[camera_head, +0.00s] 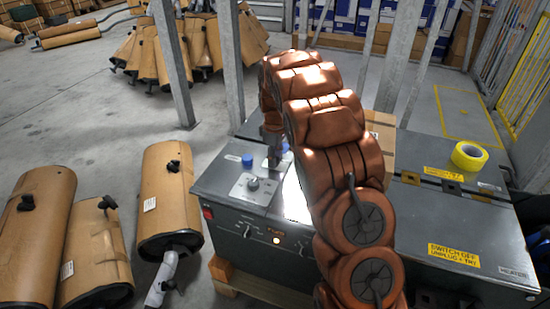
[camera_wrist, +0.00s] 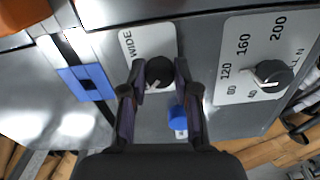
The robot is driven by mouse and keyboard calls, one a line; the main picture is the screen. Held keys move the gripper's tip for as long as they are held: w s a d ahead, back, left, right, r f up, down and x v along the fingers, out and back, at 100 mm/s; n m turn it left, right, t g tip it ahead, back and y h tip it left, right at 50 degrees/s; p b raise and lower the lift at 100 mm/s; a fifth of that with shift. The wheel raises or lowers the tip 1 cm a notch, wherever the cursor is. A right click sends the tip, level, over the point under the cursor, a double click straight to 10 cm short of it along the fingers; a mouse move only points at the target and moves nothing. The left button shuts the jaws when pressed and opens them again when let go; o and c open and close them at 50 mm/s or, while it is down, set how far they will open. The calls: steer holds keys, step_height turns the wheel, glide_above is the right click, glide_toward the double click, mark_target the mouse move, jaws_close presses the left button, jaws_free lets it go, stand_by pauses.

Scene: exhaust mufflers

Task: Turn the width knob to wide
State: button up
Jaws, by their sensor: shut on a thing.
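The width knob (camera_wrist: 160,68) is a round black knob on a pale plate (camera_wrist: 133,43) lettered "WIDE" in the wrist view. My gripper (camera_wrist: 159,76) has its two dark fingers on either side of the knob, shut on it. A white mark on the knob shows at its lower left, while the "WIDE" lettering is at the plate's left. The plate's other end is not readable. In the head view my gripper (camera_head: 274,150) reaches down to the top of the grey machine (camera_head: 225,185), and the arm and gripper hide most of the width knob.
A second black dial (camera_wrist: 272,75) with a numbered scale sits right of the gripper in the wrist view. A blue cap (camera_wrist: 178,117) lies close by the fingers. Yellow tape (camera_head: 468,156) rests on the machine's right side. Wrapped mufflers (camera_head: 168,195) stand at left.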

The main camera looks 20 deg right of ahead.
jaws_close()
steer(key=shift+m, duration=0.4)
steer(key=m, duration=0.2)
steer(key=shift+m, duration=0.4)
steer(key=m, duration=0.4)
steer(key=shift+m, duration=0.3)
steer(key=m, duration=0.4)
steer(key=shift+m+p, duration=0.3)
steer(key=m, duration=0.4)
steer(key=shift+m, duration=0.7)
